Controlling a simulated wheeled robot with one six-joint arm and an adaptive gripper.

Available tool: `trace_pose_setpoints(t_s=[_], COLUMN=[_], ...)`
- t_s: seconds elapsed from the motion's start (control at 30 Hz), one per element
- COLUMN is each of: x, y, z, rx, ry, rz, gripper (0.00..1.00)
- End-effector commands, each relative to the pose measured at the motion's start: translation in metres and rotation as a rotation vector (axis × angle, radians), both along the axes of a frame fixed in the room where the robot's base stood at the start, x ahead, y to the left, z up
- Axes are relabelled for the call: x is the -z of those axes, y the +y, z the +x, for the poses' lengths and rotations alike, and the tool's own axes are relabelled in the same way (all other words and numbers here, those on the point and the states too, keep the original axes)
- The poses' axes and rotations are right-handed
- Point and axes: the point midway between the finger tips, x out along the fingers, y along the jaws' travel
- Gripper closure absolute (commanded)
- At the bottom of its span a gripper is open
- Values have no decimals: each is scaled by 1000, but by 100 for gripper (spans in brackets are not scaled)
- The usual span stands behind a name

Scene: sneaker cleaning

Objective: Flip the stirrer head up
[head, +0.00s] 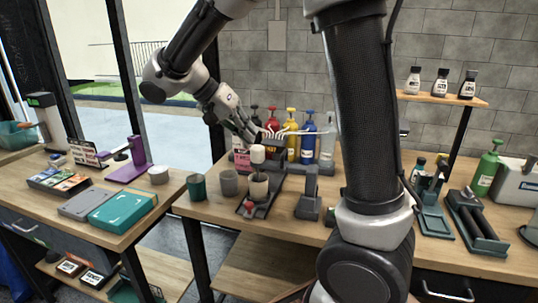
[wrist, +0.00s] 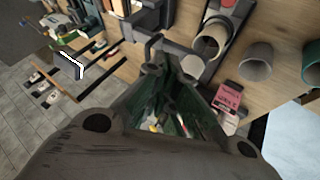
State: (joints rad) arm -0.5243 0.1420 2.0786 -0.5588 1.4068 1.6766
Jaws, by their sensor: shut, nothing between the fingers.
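The stirrer's dark base (head: 265,205) stands near the front of the middle table, with a red knob on its near end. A light cup (head: 259,188) sits on the base. A pale, rounded part that looks like the stirrer head (head: 257,154) is above the cup; its hinge is not clear. My gripper (head: 252,137) is shut and empty, pointing down just behind and above that part. I cannot tell whether they touch. In the wrist view my fingers come together near the middle, with a light cup (wrist: 213,40) to their upper right.
A pink box (head: 241,160) and several coloured pump bottles (head: 307,137) stand close behind the stirrer. A green cup (head: 196,187) and a grey cup (head: 229,182) are to its left.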

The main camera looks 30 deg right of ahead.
Motion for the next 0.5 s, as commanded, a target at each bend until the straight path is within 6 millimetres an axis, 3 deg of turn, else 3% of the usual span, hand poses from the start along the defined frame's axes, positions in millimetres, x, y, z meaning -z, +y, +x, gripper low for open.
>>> trace_pose_setpoints(t_s=[0.27, 0.5], x=[9, 42], y=[-8, -35], z=[-1, -5], rx=[0, 2], ry=[4, 5], rz=[-1, 0], gripper=[100, 100])
